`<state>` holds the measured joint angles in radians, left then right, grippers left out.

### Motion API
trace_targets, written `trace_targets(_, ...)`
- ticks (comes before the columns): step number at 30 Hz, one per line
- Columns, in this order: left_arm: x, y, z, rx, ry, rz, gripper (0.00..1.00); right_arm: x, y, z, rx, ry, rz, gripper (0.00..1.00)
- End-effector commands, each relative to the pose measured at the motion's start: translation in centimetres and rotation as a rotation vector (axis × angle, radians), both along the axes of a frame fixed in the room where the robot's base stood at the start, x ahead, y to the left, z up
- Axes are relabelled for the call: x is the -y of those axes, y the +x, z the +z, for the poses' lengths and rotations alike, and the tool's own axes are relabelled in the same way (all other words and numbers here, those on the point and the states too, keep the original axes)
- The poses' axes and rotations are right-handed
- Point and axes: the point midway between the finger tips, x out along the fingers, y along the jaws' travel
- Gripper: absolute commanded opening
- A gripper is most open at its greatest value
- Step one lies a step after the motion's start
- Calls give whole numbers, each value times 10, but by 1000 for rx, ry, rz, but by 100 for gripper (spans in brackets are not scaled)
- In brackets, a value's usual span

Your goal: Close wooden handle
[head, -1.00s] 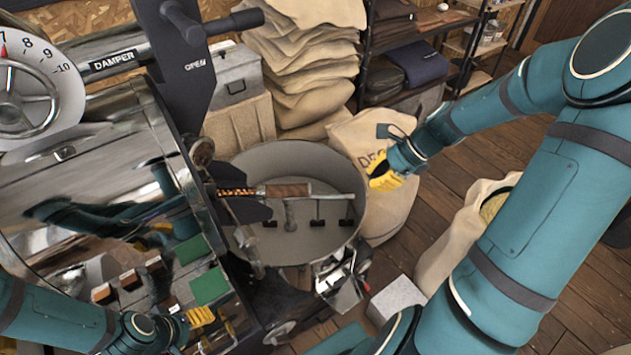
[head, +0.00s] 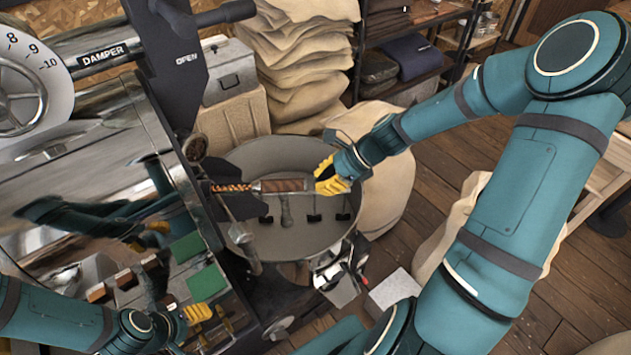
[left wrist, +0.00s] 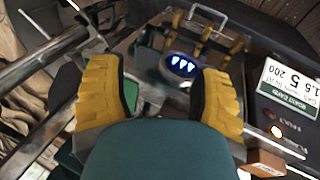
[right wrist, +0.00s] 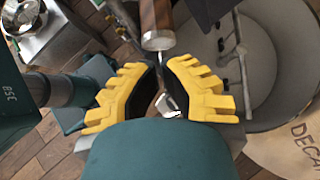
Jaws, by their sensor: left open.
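The wooden handle (head: 284,185) is a brown grip on a metal bar that reaches from the roaster's front over the round cooling pan (head: 352,235). My right gripper (head: 328,178) is at the handle's right end. In the right wrist view the handle (right wrist: 158,18) ends just beyond the fingertips, and the fingers (right wrist: 163,72) are partly apart with a gap between them. I cannot tell whether they touch the handle. My left gripper (head: 197,313) is open by the roaster's lower front. The left wrist view shows its spread fingers (left wrist: 160,85) with nothing held between them.
The shiny roaster (head: 90,160) fills the left side. Stacked sacks (head: 300,60) and a grey metal box (head: 233,75) stand behind the pan. A sack (head: 385,185) stands right of it. A pale block (head: 393,290) lies below on the wooden floor.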

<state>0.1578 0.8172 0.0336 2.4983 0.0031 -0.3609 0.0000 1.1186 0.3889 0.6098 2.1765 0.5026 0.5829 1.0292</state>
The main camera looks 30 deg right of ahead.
Motion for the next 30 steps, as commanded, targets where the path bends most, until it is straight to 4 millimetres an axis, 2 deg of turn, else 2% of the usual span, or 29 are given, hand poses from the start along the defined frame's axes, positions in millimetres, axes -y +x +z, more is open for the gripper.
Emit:
trace_targets(6, 0, 0, 1, 0, 0, 0, 64, -15, 7, 0, -2, 2, 0, 0)
trace_targets(20, 0, 0, 1, 0, 0, 0, 64, -20, 10, 0, -1, 1, 1, 0)
trace_targets(30, 0, 0, -1, 0, 0, 0, 64, -67, 35, 0, 0, 2, 6, 0)
